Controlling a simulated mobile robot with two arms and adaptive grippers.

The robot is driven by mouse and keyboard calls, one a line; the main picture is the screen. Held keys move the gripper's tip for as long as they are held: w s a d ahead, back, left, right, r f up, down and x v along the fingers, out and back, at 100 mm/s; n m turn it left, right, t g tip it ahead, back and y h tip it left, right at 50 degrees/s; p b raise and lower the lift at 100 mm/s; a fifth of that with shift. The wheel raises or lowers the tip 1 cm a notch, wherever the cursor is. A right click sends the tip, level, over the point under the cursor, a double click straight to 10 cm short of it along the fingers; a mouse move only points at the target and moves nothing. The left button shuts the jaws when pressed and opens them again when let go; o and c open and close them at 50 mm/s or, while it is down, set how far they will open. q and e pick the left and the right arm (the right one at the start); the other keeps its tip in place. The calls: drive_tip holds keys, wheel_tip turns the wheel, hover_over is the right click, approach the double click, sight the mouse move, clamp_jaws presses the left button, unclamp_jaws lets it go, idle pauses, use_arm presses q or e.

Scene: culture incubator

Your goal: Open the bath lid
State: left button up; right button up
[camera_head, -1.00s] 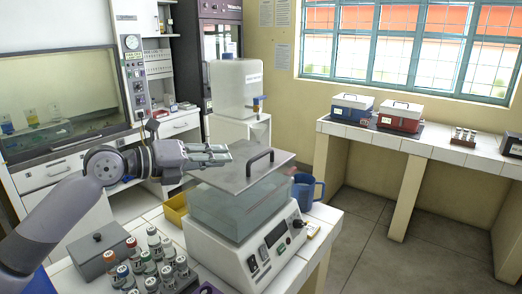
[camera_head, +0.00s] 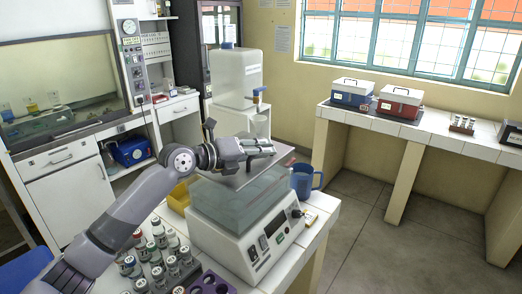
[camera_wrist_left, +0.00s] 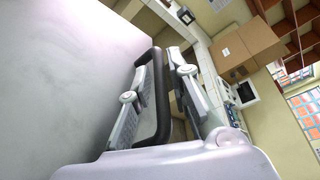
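The bath (camera_head: 258,236) is a white box with a control panel on its front and a clear tank (camera_head: 232,205). In the left wrist view, the black loop handle (camera_wrist_left: 161,115) stands between the two fingers of my left gripper (camera_wrist_left: 161,58). The fingers look apart, with a narrow space beside the handle bar. My right gripper is not in view.
A blue mug (camera_head: 304,180) stands close to the right of the bath, and a yellow tray (camera_head: 179,198) is at its left. Several capped bottles (camera_head: 153,258) stand at the front left. A white container (camera_head: 236,78) stands behind the bath.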

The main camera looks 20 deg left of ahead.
use_arm(q)
drive_tip(key=shift+c, duration=0.4)
clamp_jaws()
